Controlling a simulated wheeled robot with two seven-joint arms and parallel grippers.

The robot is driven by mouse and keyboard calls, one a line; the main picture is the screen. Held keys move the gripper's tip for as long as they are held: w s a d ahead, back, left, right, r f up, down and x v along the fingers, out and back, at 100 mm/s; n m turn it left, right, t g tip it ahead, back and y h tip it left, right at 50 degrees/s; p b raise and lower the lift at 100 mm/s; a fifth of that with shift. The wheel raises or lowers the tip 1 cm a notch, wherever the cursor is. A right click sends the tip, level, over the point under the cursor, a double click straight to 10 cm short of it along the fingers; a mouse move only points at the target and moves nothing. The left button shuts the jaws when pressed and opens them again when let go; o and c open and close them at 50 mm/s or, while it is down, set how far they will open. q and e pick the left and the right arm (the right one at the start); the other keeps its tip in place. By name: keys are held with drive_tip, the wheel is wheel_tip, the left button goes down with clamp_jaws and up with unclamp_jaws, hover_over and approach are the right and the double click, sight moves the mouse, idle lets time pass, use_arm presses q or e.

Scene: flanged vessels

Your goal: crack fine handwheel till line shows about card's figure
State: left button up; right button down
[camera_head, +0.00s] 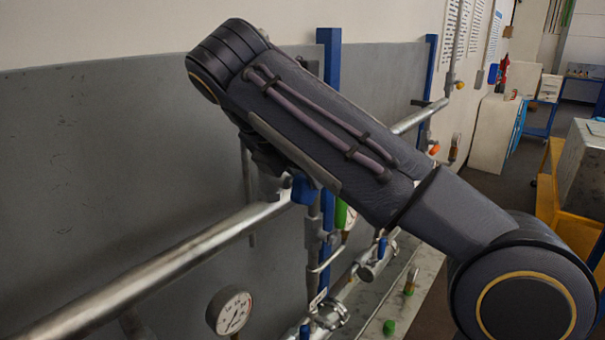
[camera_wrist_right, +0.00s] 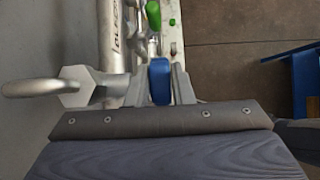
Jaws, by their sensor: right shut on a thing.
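My right gripper (camera_wrist_right: 160,88) is shut on a blue handle (camera_wrist_right: 159,80), which sits between its two fingers in the wrist view. I cannot tell whether this handle is the fine handwheel. In the head view blue shows just below my right wrist (camera_head: 304,190), and my forearm hides most of the grip. A round dial gauge (camera_head: 230,312) with a white face is at the bottom, its reading too small to tell. A second gauge (camera_head: 349,220) is partly hidden behind my arm. My left gripper is not in view.
A thick silver pipe (camera_head: 165,268) runs along the grey wall panel (camera_head: 90,170). Lower pipework carries blue valve handles (camera_head: 382,248). In the wrist view a metal ring on a hex boss (camera_wrist_right: 80,88) stands left of the fingers. A green handle (camera_wrist_right: 154,15) is ahead.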

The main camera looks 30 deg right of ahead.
drive_tip(key=shift+d+y, duration=0.1)
drive_tip(key=shift+y, duration=0.4)
drive_tip(key=c, duration=1.5)
unclamp_jaws()
drive_tip(key=shift+c, duration=0.2)
drive_tip(key=shift+d, duration=0.1)
